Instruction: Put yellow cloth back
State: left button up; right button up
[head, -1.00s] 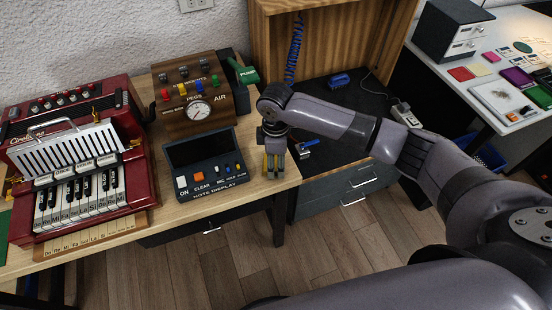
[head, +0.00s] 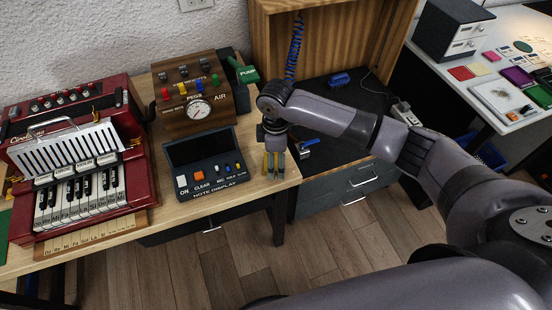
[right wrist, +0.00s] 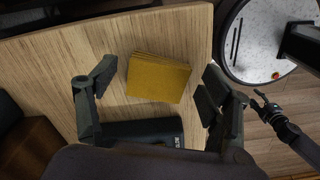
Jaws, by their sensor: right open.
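The yellow cloth (right wrist: 158,80) lies folded in a flat stack on the wooden table, close to its edge, in the right wrist view. My right gripper (right wrist: 157,77) is open, with one finger on each side of the cloth and bare wood showing between the fingers and it. In the head view my right gripper (head: 273,165) points down at the right end of the table, and strips of yellow show among its fingers. A small dark gripper (right wrist: 262,101), apparently my left one, shows beyond the table in the right wrist view, too small to judge its fingers.
The note display box (head: 207,163) stands just left of my right gripper. A wooden gauge box (head: 190,95) is behind it, and a red accordion (head: 80,150) fills the left. A black-topped drawer cabinet (head: 335,95) stands right of the table (head: 225,200).

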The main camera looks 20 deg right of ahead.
aim_at(276, 162)
notch_tip(276, 162, up, 12)
jog(key=shift+f, duration=0.25)
jog(key=shift+a+f, duration=0.1)
dwell(0.4)
jog(key=shift+m+t+y, duration=0.3)
jog(key=shift+m+y, duration=0.2)
jog(key=shift+y, duration=0.4)
jog(key=s+a+f, duration=0.6)
jog(key=shift+f, duration=0.15)
jog(key=s+a+f+m+t+y, duration=0.2)
jog(key=s+f+m, duration=0.1)
jog(key=s, duration=0.3)
jog(key=s+d+f+m+t+h, duration=0.1)
jog(key=s+d+f+m+h, duration=0.25)
jog(key=s+d+m, duration=0.7)
jog(key=s+d+f+n+g, duration=0.1)
jog(key=s+f, duration=0.1)
jog(key=f, duration=1.1)
jog(key=s+d+f+n, duration=0.1)
jog(key=s+f+n, duration=0.1)
jog(key=f, duration=1.1)
jog(key=s+d+f+g, duration=0.1)
jog(key=s+d+f, duration=0.2)
jog(key=s+f, duration=1.2)
jog(key=shift+s+g, duration=0.3)
jog(key=shift+s, duration=0.35)
